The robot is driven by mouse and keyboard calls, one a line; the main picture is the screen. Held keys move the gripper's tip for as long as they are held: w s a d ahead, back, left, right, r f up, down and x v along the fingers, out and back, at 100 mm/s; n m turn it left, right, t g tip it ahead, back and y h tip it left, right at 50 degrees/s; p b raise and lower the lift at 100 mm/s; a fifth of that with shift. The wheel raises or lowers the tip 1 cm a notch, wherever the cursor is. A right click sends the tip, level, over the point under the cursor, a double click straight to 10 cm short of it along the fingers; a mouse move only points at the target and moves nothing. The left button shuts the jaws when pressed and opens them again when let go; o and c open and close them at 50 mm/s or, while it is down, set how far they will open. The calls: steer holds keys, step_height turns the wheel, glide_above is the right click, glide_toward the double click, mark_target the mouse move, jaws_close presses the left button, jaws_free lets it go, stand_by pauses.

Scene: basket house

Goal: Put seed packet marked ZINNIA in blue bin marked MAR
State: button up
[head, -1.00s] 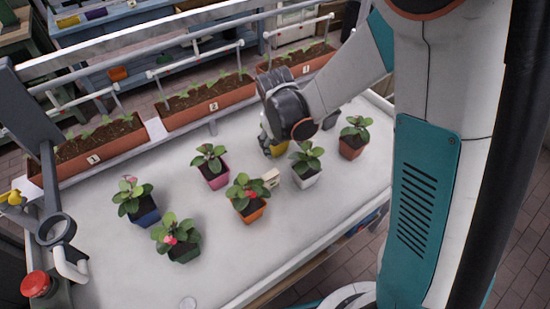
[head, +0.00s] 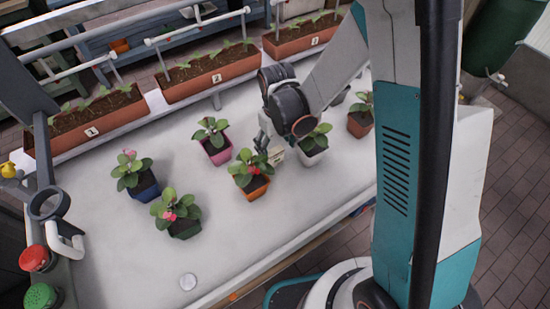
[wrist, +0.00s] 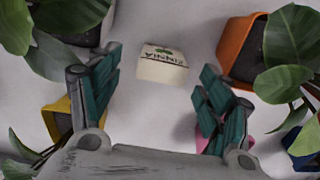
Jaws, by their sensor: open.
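The small cream seed packet (wrist: 163,66) marked ZINNIA lies on the pale tabletop in the wrist view. In the head view the packet (head: 277,157) is partly hidden by my gripper, between the orange and white pots. My gripper (wrist: 158,88) is open above the packet, with teal-padded fingers apart on either side of it and nothing held. In the head view my gripper (head: 265,148) points down close to the packet. I cannot make out a blue bin marked MAR in either view.
An orange pot (wrist: 239,50) with a leafy plant stands close right of the fingers, and a yellow pot (wrist: 58,120) close left. A white pot (head: 312,157) stands beside the packet. Numbered terracotta planters (head: 208,80) line the back. The table's front left (head: 130,250) is clear.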

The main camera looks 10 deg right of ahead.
mark_target(275, 151)
steer(key=f+b, duration=0.1)
steer(key=f, duration=0.1)
steer(key=f+b, duration=0.1)
steer(key=f, duration=0.1)
steer(key=shift+a+f, duration=0.2)
steer(key=shift+f, duration=0.2)
steer(key=shift+c, duration=0.3)
steer(key=c, duration=1)
steer(key=shift+r, duration=0.15)
